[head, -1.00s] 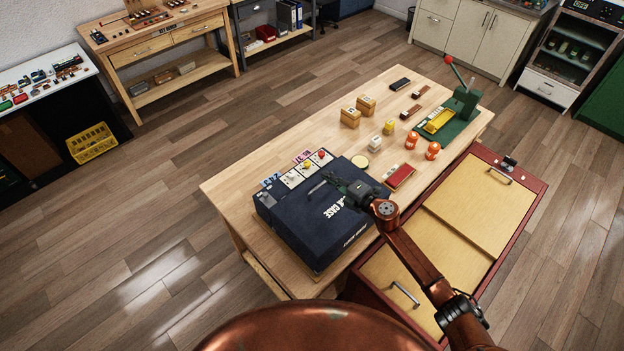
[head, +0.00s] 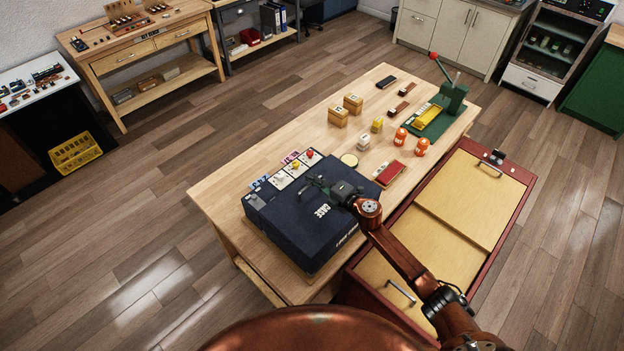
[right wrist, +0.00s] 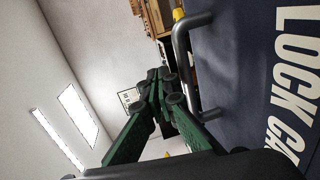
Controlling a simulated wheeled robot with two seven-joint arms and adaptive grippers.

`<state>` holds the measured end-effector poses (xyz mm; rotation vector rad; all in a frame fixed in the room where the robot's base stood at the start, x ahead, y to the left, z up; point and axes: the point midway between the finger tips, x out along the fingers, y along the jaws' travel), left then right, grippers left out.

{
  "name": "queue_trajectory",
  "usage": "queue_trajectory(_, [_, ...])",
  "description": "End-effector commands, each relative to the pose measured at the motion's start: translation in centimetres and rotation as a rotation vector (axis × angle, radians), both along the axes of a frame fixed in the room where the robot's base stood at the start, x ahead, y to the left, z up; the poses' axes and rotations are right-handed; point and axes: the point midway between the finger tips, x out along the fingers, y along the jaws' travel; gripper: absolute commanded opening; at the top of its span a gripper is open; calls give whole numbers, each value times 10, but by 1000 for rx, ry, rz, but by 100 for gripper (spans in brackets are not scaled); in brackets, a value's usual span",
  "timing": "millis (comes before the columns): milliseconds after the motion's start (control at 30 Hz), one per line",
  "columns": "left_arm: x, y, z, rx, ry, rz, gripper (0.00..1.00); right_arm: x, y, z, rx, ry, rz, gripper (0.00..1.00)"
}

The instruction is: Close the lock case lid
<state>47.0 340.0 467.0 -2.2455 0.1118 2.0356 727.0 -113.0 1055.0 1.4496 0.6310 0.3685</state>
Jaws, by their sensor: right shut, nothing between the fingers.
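The dark navy lock case (head: 285,225) sits at the near left of the wooden table, with white lettering on its lid. The lid looks flat on the case; I cannot tell whether it is fully down. My right gripper (head: 314,183) is over the lid near its handle, its dark green fingers shut and empty. In the right wrist view the fingers (right wrist: 160,88) are beside the grey bar handle (right wrist: 182,65), not around it. The lid with its lettering (right wrist: 295,75) fills the right side there. My arm covers part of the lid. My left gripper is not in view.
White tiles with coloured knobs (head: 296,168) line the case's back edge. A red-framed cabinet (head: 465,200) adjoins the table's near right side.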

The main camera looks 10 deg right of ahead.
Motion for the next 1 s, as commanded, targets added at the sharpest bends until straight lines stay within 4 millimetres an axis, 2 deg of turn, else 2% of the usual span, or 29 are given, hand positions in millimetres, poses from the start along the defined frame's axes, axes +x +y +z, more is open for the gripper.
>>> queue_trajectory(167, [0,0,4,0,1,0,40,0,0,5,0,0,0,0])
queue_trajectory(267, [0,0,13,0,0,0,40,-1,0,14,-1,0,1,0])
queue_trajectory(500, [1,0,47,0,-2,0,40,-4,-2,48,0,-1,3,0])
queue_trajectory(800, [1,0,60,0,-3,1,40,-15,-10,108,-7,-4,6,0])
queue_trajectory(1000, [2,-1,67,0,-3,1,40,-19,-12,131,-3,-2,5,0])
